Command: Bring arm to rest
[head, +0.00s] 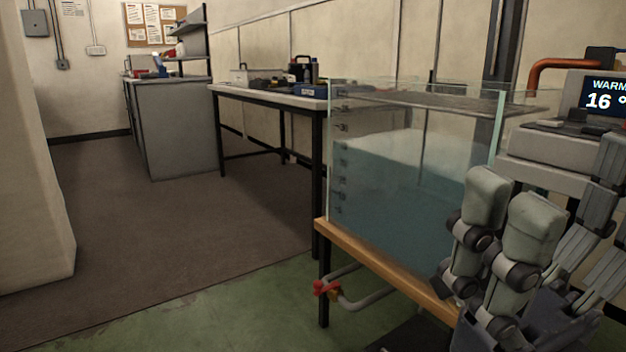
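One of my grippers (558,180) is at the lower right, in front of the tank's right end. Its arm is mostly out of frame below right, so I take it as my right gripper. Two thick, pale-padded fingers stand upright on its left side. Dark grey finger links rise on its right side, cut by the picture's edge. The fingers are spread with a gap between them, and I see nothing held. My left gripper is not in view. No cylinder can be made out.
A glass water tank (400,190) on a wood-edged stand is close on the left of the gripper. A red-handled valve (326,288) sticks out below it. A machine with a display (604,95) stands behind at right. A workbench (270,92) is farther back. The brown floor at left is clear.

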